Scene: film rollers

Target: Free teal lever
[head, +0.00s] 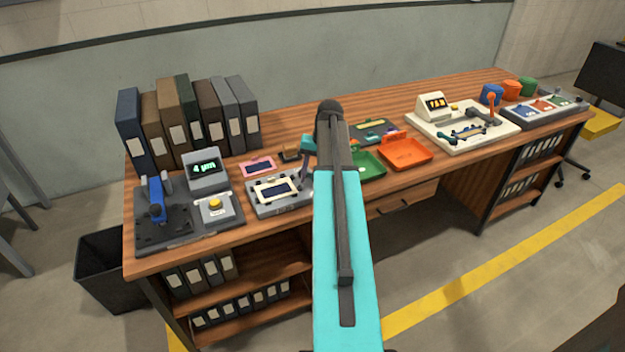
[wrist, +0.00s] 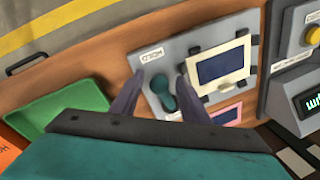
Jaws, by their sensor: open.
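The teal lever (wrist: 162,88) stands on a grey fixture (wrist: 184,47) beside a cream-framed dark blue panel (wrist: 222,66). My gripper (wrist: 160,75) is open, with its two dark fingers on either side of the lever in the wrist view. I cannot tell whether either finger touches it. In the head view the grey fixture (head: 256,206) lies left of my arm, and my gripper (head: 304,178) points down at its right end. The lever itself cannot be made out there.
A green tray (head: 368,164) and an orange tray (head: 405,153) lie to the right. A pink-framed panel (head: 258,167) lies behind the fixture. A grey station with a blue clamp (head: 156,200) stands left. A cream station (head: 470,142) stands farther right.

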